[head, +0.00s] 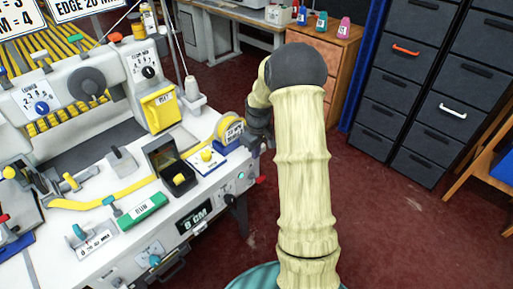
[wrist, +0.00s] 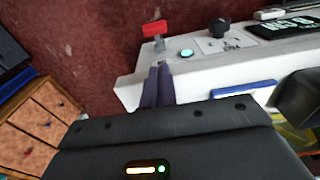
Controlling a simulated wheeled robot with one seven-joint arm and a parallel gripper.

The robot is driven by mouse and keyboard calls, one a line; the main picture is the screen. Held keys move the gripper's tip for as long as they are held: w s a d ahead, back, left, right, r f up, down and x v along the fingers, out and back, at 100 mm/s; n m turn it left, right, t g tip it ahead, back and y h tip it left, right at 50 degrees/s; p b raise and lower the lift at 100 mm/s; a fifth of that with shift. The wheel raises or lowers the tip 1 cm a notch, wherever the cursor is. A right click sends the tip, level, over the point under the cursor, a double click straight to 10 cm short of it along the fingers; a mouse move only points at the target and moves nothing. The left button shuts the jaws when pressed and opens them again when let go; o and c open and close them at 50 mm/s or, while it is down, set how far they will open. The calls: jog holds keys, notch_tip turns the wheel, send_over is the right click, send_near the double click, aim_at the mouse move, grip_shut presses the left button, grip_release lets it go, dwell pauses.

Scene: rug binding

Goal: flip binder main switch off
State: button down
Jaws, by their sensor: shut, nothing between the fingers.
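A red-handled switch (head: 258,180) sticks out at the right front end of the binding machine (head: 215,205). I cannot read a label on it. In the wrist view its red handle (wrist: 154,28) stands past my fingertips, beside a lit teal button (wrist: 186,54). My gripper (head: 256,150) is over the machine's right end, above and behind the switch in the head view. In the wrist view my gripper's dark fingers (wrist: 158,68) are together and empty. A gap shows between the fingertips and the red handle.
A black knob (wrist: 219,27) and the 8 CM display (head: 194,219) are on the same front panel. A yellow tape roll (head: 230,130) stands close to my gripper. Dark drawers (head: 405,85) and a wooden cabinet (head: 335,60) are beyond the open red floor.

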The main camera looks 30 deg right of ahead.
send_over(259, 177)
jog(key=w, duration=0.2)
jog(key=f, duration=0.5)
jog(key=shift+a, duration=0.35)
jog(key=f, duration=0.1)
jog(key=s+f, duration=0.1)
jog(key=f, duration=0.1)
jog(key=shift+s+d+f, duration=0.1)
jog(key=shift+s+d, duration=0.15)
jog(key=shift+d, duration=0.1)
jog(key=shift+s+f, duration=0.2)
jog(key=shift+f, duration=0.15)
